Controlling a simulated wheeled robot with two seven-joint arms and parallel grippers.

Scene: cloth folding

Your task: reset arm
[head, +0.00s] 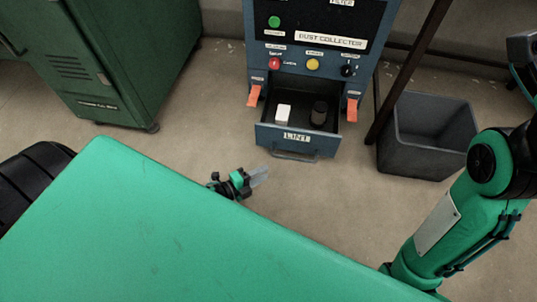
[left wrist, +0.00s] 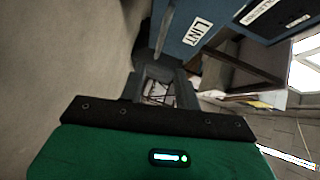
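My left gripper (head: 260,176) shows in the head view just beyond the edge of a large green surface, with its pale fingers pointing right. It is apart from the blue cabinet and below its open drawer. In the left wrist view the dark gripper parts (left wrist: 160,88) show at the middle, with nothing clearly held. The gap between the fingertips is too unclear to judge. A green arm (head: 450,225) of mine comes in at the right of the head view. Its gripper is out of view.
A blue dust collector cabinet (head: 315,55) has its LINT drawer (head: 297,140) open, holding a white block (head: 283,113) and a dark cylinder (head: 319,112). A grey bin (head: 428,135) stands to the right, a green cabinet (head: 105,60) to the left. Bare floor lies between.

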